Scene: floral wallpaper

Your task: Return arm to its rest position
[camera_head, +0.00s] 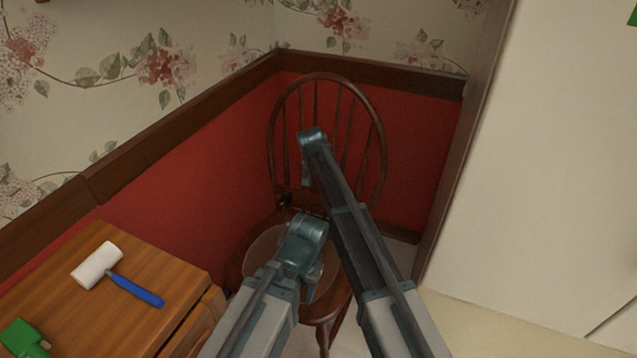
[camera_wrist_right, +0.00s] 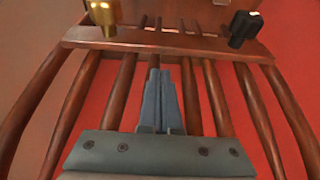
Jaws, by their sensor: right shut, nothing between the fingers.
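My right arm reaches toward a brown wooden chair (camera_head: 378,150) in the head view. Its upper end bends down in front of the chair's spindles, and the fingers cannot be made out there. In the right wrist view my right gripper (camera_wrist_right: 159,74) is shut and empty, with its fingers together in front of the chair's spindles (camera_wrist_right: 215,95). I cannot tell whether it touches them. My left arm comes in from the bottom and bends over the round chair seat.
A wooden cabinet (camera_head: 200,275) at lower left bears a white-headed mallet (camera_head: 97,266) with a blue handle and a green object (camera_head: 22,338). Red walls enclose the chair; a pale panel (camera_head: 560,170) stands right. Brass (camera_wrist_right: 102,14) and black (camera_wrist_right: 244,28) objects sit by a wooden board.

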